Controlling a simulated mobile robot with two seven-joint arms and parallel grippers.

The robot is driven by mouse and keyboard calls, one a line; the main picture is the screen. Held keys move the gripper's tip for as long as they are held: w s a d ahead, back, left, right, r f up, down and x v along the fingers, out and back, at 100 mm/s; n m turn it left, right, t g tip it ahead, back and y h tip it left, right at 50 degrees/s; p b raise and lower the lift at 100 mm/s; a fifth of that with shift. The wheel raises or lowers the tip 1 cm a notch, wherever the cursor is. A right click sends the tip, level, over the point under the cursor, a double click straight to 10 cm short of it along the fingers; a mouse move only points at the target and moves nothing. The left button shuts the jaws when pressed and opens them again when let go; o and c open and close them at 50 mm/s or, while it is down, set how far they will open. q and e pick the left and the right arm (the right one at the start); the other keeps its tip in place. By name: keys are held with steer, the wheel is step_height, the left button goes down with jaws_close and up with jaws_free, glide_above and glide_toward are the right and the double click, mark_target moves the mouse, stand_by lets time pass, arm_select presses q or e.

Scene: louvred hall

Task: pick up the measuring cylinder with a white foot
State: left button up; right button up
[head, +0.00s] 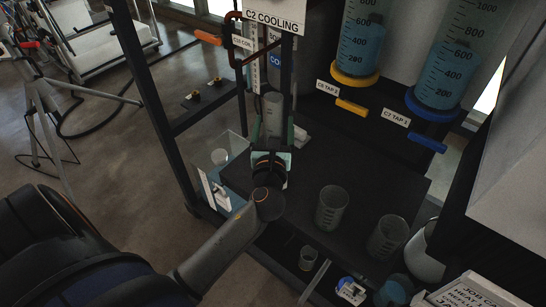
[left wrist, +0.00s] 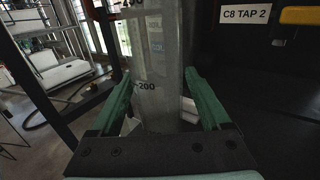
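The measuring cylinder (head: 273,112) is a tall clear tube standing upright at the far end of the dark shelf. In the left wrist view the cylinder (left wrist: 152,65) fills the middle, with black graduation marks including 200. My left gripper (head: 274,136) reaches it from the near side. Its green fingers (left wrist: 158,75) stand on either side of the tube, spread, with the tube between them; a narrow gap shows in the head view. The cylinder's foot is mostly hidden behind the gripper; pale patches show low beside the tube. My right gripper is not in view.
Two clear beakers (head: 332,208) (head: 388,237) stand on the dark shelf (head: 300,185) to the right. Large graduated vessels (head: 360,45) (head: 440,75) with yellow and blue taps hang above. A dark frame post (head: 150,90) rises at left, near the cylinder.

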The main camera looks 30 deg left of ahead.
arm_select(q)
jaws_close()
stand_by(0.5)
